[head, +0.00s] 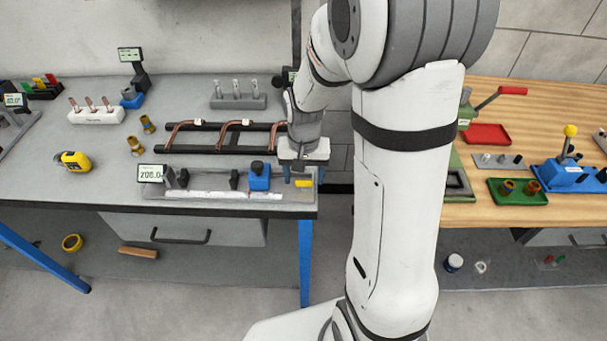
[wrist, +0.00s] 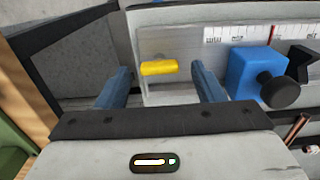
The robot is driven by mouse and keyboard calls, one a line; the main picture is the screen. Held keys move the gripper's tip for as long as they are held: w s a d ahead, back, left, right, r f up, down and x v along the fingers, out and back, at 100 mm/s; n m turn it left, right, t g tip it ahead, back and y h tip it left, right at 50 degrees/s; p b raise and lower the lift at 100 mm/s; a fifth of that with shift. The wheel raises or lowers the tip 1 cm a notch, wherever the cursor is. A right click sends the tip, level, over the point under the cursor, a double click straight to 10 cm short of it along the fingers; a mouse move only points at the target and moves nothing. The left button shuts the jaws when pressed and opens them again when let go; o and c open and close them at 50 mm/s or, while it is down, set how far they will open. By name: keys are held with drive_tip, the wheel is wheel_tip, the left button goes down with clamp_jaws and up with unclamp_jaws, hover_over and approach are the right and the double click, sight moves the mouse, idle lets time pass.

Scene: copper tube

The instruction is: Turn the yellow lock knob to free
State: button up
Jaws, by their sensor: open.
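The yellow lock knob (wrist: 159,68) is a short bar lying crosswise on the pale end plate of the measuring rail in the wrist view. It also shows in the head view (head: 304,184) at the right end of the rail. My gripper (wrist: 161,84) is open, with one blue finger to the left of the knob and the other to the right. The fingers look apart from the knob, and their height above it is hard to tell. In the head view my gripper (head: 302,176) points down over the rail's right end.
A blue block (wrist: 256,72) with a black knob (wrist: 278,90) sits beside the right finger on the rail, near the scale (wrist: 240,33). Copper tubes (head: 235,130) lie on a black rack behind. The bench's right edge is close to the rail end, with a gap beyond.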

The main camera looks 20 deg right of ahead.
drive_tip(key=shift+f, duration=0.4)
drive_tip(key=shift+c, duration=0.3)
drive_tip(key=c, duration=0.9)
